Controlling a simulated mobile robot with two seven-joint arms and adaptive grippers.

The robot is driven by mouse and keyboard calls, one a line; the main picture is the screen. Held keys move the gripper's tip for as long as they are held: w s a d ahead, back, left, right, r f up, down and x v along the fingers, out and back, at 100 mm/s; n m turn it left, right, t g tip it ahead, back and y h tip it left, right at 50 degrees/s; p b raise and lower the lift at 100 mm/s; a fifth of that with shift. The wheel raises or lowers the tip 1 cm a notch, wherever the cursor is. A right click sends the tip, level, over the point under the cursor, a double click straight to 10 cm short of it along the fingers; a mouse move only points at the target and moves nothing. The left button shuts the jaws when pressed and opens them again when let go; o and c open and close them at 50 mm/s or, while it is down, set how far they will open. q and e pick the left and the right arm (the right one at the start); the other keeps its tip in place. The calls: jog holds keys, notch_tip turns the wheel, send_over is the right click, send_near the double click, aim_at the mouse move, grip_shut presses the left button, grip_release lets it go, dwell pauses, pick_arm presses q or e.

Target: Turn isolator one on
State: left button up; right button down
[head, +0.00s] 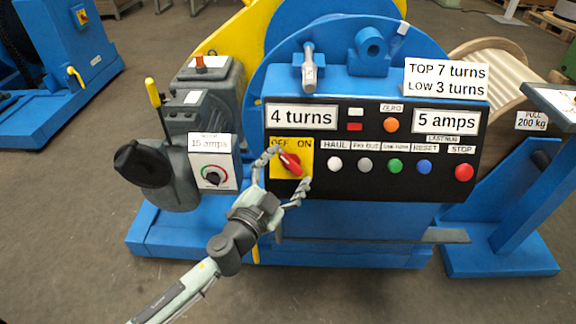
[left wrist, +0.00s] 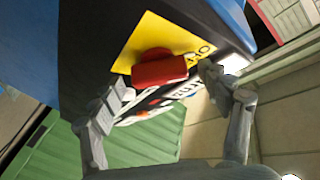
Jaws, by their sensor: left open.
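A red rotary isolator handle (head: 290,161) sits on a yellow plate (head: 278,172) marked OFF and ON, at the left of a black control panel (head: 400,182). The handle is tilted, its upper end to the left. I see no number on it. My left gripper (head: 289,166) is open, with one finger to the upper left of the handle and the other to the lower right. In the left wrist view the red handle (left wrist: 160,68) lies just beyond the spread left fingertips (left wrist: 160,90). I cannot tell whether they touch it. My right gripper is out of view.
A row of coloured buttons with a red STOP button (head: 464,172) runs to the right on the panel. Another isolator (head: 82,15) is on the blue cabinet at far left.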

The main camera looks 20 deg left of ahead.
pick_arm(q)
jog(key=shift+c, duration=0.2)
jog(key=c, duration=1.1)
jog(key=shift+m, duration=0.5)
jog(key=m+g+h, duration=0.1)
jog(key=m, duration=0.1)
jog(key=m+g, duration=0.1)
jog(key=m, duration=0.1)
jog(key=shift+w+a+r+h, duration=0.1)
jog(key=shift+a+r+h, duration=0.1)
jog(key=shift+h, duration=0.2)
jog(key=m+g, duration=0.1)
jog(key=m, duration=0.1)
jog(key=m+g, duration=0.2)
jog(key=m, duration=0.1)
jog(key=shift+w+r+m+h, duration=0.1)
jog(key=shift+r+m+h, duration=0.2)
jog(key=shift+h, duration=0.1)
jog(key=m+g, duration=0.2)
jog(key=m, duration=0.1)
jog(key=shift+g+y, duration=0.3)
jog(key=shift+d+m+g+y, duration=0.15)
jog(key=shift+m+g+y, duration=0.8)
jog(key=shift+m, duration=0.75)
jog(key=shift+g, duration=0.25)
